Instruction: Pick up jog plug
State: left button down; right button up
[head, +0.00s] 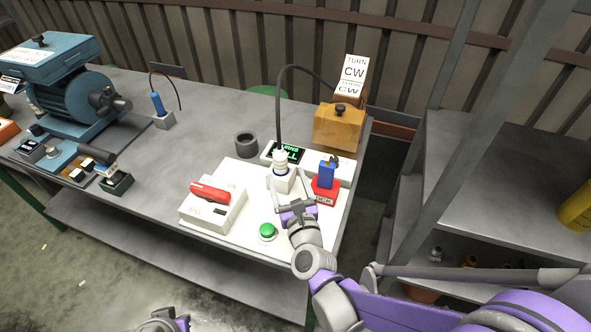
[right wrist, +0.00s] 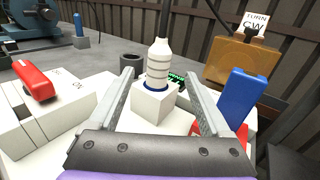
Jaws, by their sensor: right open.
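A white ribbed plug (head: 280,160) with a black cable from its top stands upright in a white block (head: 283,182) on the white panel. I take it as the jog plug, though its label is not readable. My right gripper (head: 290,187) is open, its fingers on either side of the white block and plug. In the right wrist view the plug (right wrist: 157,62) stands upright between the fingers, with a blue ring at its base; no grip shows. A grey and purple part of my left gripper (head: 165,322) shows at the bottom edge; its jaws are not clear.
Close right of the plug is a blue part (head: 327,172) on a red base (head: 325,191). A red-handled switch box (head: 212,206) and green button (head: 267,231) are nearby. An orange box (head: 338,128) stands behind. A blue plug (head: 158,104) stands further left.

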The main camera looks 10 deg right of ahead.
aim_at(278, 152)
jog(key=shift+w+d+m, duration=0.1)
jog(key=shift+w+m, duration=0.2)
jog(key=w, duration=1)
jog(key=shift+w+a+f+p, duration=0.2)
jog(key=shift+f+p, duration=0.05)
jog(key=shift+p, duration=0.1)
grip_shut()
